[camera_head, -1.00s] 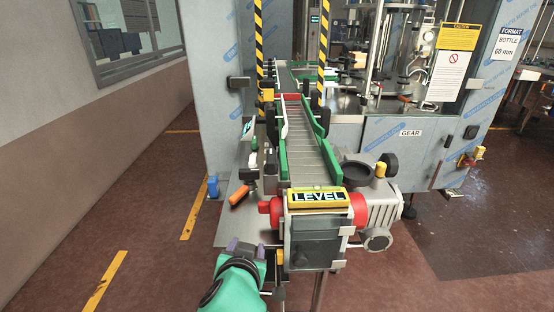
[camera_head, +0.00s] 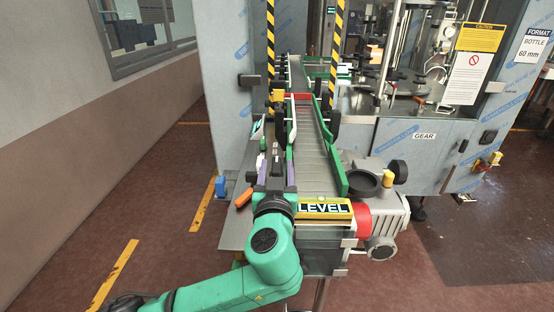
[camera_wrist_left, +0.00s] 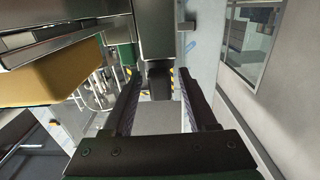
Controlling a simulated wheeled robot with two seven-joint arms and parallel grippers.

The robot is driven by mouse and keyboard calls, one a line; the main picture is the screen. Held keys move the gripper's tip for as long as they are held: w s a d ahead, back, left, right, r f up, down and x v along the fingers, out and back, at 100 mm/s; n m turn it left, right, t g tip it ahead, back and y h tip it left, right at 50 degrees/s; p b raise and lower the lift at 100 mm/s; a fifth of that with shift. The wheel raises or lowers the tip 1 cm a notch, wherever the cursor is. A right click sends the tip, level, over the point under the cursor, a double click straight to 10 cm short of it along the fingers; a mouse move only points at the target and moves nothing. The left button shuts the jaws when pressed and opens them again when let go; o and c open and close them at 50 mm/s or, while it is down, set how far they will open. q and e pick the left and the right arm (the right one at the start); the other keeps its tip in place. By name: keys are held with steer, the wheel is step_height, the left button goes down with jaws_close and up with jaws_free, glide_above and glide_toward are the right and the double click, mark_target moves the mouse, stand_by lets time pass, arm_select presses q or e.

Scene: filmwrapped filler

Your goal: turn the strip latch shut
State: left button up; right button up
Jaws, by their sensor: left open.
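My left gripper (camera_head: 276,158) is open beside the left side of the conveyor (camera_head: 312,145), its fingers pointing away along it. In the left wrist view its two fingers (camera_wrist_left: 160,80) stand apart. A small dark block (camera_wrist_left: 158,88) under a steel bracket (camera_wrist_left: 155,30) shows in the gap between them, seemingly ahead of the fingertips; I cannot tell whether they touch. I cannot tell for certain which part is the strip latch. The hand and forearm hide the near left side of the conveyor. My right gripper is not in view.
A yellow LEVEL sign (camera_head: 325,208) and a red motor flange (camera_head: 362,220) sit at the conveyor's near end. An orange handle (camera_head: 243,198) lies left of the gripper. Striped posts (camera_head: 337,45) rise ahead.

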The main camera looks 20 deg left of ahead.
arm_select(q)
steer(key=shift+w+a, duration=0.2)
steer(key=shift+w, duration=0.2)
jaws_close()
